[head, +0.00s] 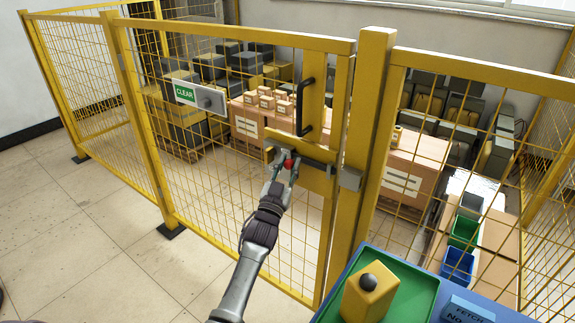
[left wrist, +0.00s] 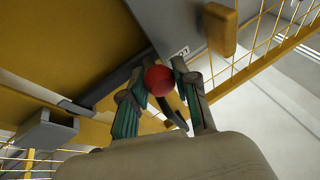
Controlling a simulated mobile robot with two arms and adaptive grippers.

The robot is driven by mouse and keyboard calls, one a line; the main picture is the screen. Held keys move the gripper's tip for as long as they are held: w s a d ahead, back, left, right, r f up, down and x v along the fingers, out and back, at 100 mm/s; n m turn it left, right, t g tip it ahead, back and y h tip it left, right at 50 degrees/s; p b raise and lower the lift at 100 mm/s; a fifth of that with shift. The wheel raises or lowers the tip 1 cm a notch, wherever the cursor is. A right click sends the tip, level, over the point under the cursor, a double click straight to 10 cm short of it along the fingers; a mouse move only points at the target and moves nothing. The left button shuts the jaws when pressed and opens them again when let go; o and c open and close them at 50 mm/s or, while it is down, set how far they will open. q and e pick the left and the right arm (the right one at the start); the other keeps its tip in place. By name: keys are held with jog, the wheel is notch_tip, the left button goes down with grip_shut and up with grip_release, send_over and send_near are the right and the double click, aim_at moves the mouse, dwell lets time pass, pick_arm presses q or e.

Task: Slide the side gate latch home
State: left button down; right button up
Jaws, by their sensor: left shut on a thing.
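The side gate latch is a dark bar (head: 318,165) on a yellow plate on the mesh gate, below a black pull handle (head: 306,107). Its red ball knob (head: 290,163) also shows in the left wrist view (left wrist: 158,80). My left gripper (head: 285,168) is shut on the knob, with one finger on each side of it in the left wrist view (left wrist: 160,88). A grey keeper (head: 349,178) sits on the yellow post to the right, and also shows in the left wrist view (left wrist: 45,132). I cannot tell whether the bar's end is inside it. My right gripper is out of view.
A yellow gate post (head: 365,130) stands right of the latch. A green tray (head: 408,284) with a yellow block (head: 369,295) lies at the front right. A panel with a green CLEAR sign (head: 185,93) hangs on the mesh at left. Boxes stand behind the fence.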

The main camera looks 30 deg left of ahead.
pick_arm(q)
jog(key=d, duration=0.6)
jog(key=shift+s+f, duration=0.1)
jog(key=shift+s, duration=0.3)
jog(key=c, duration=1.2)
grip_release()
jog(key=shift+c, duration=0.2)
jog(key=shift+o, duration=1.4)
jog(key=shift+d, duration=0.1)
jog(key=shift+o, duration=0.6)
jog(key=shift+d, duration=0.1)
